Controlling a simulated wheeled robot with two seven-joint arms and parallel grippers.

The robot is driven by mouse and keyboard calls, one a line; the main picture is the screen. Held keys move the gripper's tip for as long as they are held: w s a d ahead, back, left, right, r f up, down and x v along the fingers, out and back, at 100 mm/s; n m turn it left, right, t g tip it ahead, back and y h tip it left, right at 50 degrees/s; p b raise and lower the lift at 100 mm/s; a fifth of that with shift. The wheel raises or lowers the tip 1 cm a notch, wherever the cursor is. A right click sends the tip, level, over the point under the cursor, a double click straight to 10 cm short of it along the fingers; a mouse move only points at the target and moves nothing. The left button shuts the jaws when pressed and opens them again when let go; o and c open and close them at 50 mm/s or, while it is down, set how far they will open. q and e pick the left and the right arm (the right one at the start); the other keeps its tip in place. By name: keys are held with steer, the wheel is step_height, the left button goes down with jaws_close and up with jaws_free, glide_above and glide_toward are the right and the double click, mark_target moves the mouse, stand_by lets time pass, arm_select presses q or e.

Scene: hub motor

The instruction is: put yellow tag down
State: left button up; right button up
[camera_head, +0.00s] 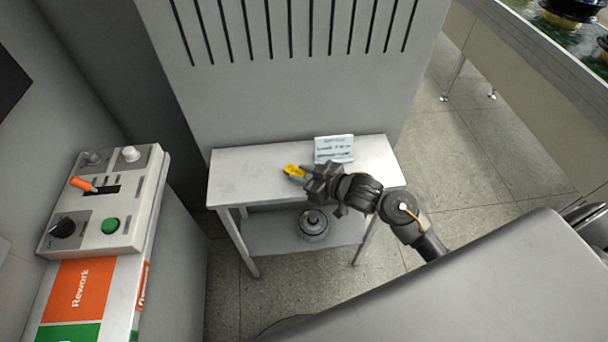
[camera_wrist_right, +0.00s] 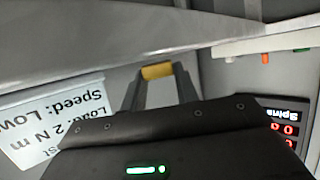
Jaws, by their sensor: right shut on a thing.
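The yellow tag (camera_head: 294,171) is held at the fingertips of my right gripper (camera_head: 306,176), over the small white side table (camera_head: 240,178). In the right wrist view the tag (camera_wrist_right: 157,71) sits between the two fingertips of the right gripper (camera_wrist_right: 158,80), which is shut on it. I cannot tell whether the tag touches the tabletop. My left gripper does not show in either view.
A white printed card (camera_head: 334,149) stands at the table's back, close to the right gripper; it also shows in the right wrist view (camera_wrist_right: 55,120). A round metal part (camera_head: 313,223) is on the lower shelf. A control box (camera_head: 108,200) stands at left. The table's left part is clear.

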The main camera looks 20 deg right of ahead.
steer(key=shift+f, duration=0.25)
steer(key=shift+f, duration=0.1)
steer(key=o, duration=0.9)
steer(key=shift+o, duration=0.2)
